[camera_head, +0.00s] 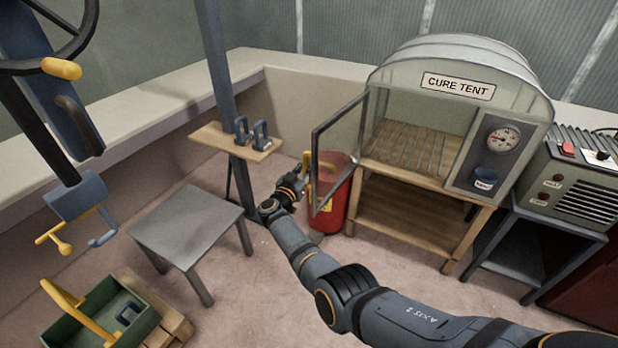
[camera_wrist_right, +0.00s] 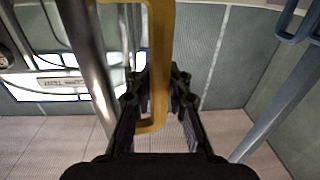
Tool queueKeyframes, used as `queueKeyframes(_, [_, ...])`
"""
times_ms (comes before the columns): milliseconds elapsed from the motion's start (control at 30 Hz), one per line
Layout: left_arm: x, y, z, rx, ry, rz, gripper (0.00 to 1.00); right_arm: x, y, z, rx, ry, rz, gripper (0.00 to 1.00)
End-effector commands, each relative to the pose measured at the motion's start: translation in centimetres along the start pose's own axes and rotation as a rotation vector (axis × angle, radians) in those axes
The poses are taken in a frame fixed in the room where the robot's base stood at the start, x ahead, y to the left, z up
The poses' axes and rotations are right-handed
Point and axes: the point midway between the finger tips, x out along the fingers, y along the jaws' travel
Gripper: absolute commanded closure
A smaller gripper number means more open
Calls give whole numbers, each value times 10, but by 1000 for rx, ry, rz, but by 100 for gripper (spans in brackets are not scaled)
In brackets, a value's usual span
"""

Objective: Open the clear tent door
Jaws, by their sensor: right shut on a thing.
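The cure tent (camera_head: 458,85) is a pale rounded oven-like box on a wooden stand. Its clear door (camera_head: 341,140), with a dark frame, stands swung open to the left, so the slatted shelf inside shows. My right gripper (camera_head: 299,180) is at the free edge of the door, shut on the yellow door handle (camera_head: 322,190). In the right wrist view the yellow handle (camera_wrist_right: 160,60) runs between the fingers (camera_wrist_right: 155,100), beside the metal door frame (camera_wrist_right: 85,60). My left gripper is not in view.
A red bin (camera_head: 332,212) stands behind the door. A grey table (camera_head: 188,222), a post with a small wooden shelf (camera_head: 205,139) and a green toolbox (camera_head: 140,330) are to the left. A grey heater unit (camera_head: 580,175) stands right of the tent. Floor shows around the grey table.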

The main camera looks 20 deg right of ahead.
Motion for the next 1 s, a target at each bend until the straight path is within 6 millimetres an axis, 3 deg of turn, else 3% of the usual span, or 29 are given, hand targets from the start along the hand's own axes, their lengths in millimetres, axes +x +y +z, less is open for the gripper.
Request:
queueKeyframes(400, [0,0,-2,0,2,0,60,-3,-5,1,2,-8,-7,100])
queueKeyframes(433, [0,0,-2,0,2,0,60,-3,-5,1,2,-8,-7,83])
queueKeyframes(500, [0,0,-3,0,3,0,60,-3,-5,1,2,-7,-6,74])
queueKeyframes(1000, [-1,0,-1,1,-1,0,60,0,-2,-1,1,-2,-1,73])
